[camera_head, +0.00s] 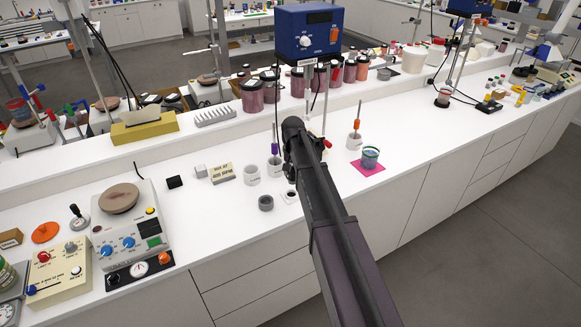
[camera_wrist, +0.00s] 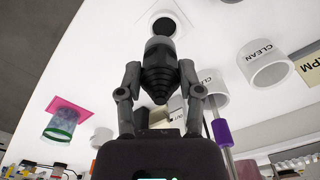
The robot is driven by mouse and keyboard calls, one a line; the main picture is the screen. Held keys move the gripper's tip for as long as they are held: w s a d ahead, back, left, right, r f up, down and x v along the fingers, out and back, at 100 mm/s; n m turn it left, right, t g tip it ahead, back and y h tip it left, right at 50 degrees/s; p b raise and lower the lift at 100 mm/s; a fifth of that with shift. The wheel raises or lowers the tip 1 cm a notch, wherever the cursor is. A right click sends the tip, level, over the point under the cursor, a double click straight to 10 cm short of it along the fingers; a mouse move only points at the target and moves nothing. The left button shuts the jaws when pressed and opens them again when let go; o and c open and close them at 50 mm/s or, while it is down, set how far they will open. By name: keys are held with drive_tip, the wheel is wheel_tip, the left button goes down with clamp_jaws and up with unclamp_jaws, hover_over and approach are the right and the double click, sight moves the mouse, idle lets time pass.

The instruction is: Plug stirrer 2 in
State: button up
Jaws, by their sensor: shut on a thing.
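My gripper (camera_wrist: 160,75) is shut on a dark grey plug (camera_wrist: 158,72) with a ribbed, tapering tail. In the wrist view the plug's wide end points at a round black socket (camera_wrist: 163,24) with a pale rim in the white bench. A gap seems to show between them; the exact height is unclear. In the head view the socket (camera_head: 291,197) lies just below my gripper (camera_head: 290,172), which is largely hidden by my dark arm. A blue stirrer box (camera_head: 308,34) with a knob and an orange switch stands behind; its label is too small to read.
White cups marked CLEAN (camera_wrist: 265,66), a purple-handled stirring rod (camera_wrist: 222,132) and a 400 RPM sign (camera_head: 221,173) stand close to my gripper. A jar (camera_head: 370,158) sits on a pink mat (camera_head: 366,172) to the right.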

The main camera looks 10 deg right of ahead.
sight(291, 181)
drive_tip(key=shift+w+a+r, duration=0.1)
drive_tip(key=shift+w+r, duration=0.05)
drive_tip(key=shift+w, duration=0.5)
drive_tip(key=shift+s, duration=0.1)
wheel_tip(291, 181, down, 6)
drive_tip(key=b, duration=0.5)
drive_tip(key=shift+r, duration=0.25)
drive_tip(key=shift+f+b, duration=0.15)
drive_tip(key=shift+b, duration=0.2)
drive_tip(key=shift+f+b, duration=1.25)
idle(1.8)
drive_tip(key=o, duration=1.2)
drive_tip(key=shift+r, duration=0.15)
